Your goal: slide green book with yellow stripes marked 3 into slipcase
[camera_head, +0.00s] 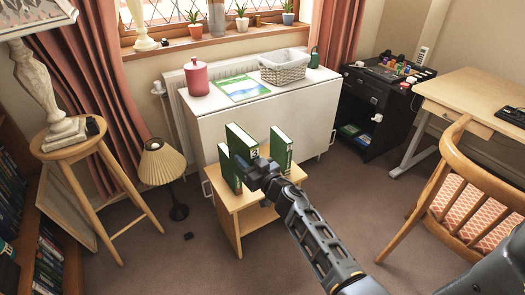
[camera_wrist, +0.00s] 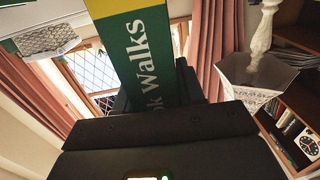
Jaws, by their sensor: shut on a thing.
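The green book (camera_head: 241,142) stands upright over the small wooden table, its top higher than the green pieces beside it. A pale mark that may be its number shows on its spine. In the wrist view the book (camera_wrist: 143,62) shows white lettering ending in "Walks" and a yellow band. My gripper (camera_head: 257,169) is shut on this book; its fingertips are mostly hidden. A green book-like piece (camera_head: 228,168) stands close on the left, and another (camera_head: 281,149) stands on the right. I cannot tell which, if any, is the slipcase.
The small wooden table (camera_head: 236,201) stands before a white cabinet (camera_head: 255,113) bearing a red jar (camera_head: 196,76) and a wicker basket (camera_head: 284,66). A lamp (camera_head: 161,163) and stool (camera_head: 72,148) stand left, a chair (camera_head: 465,195) right. Open floor lies in front.

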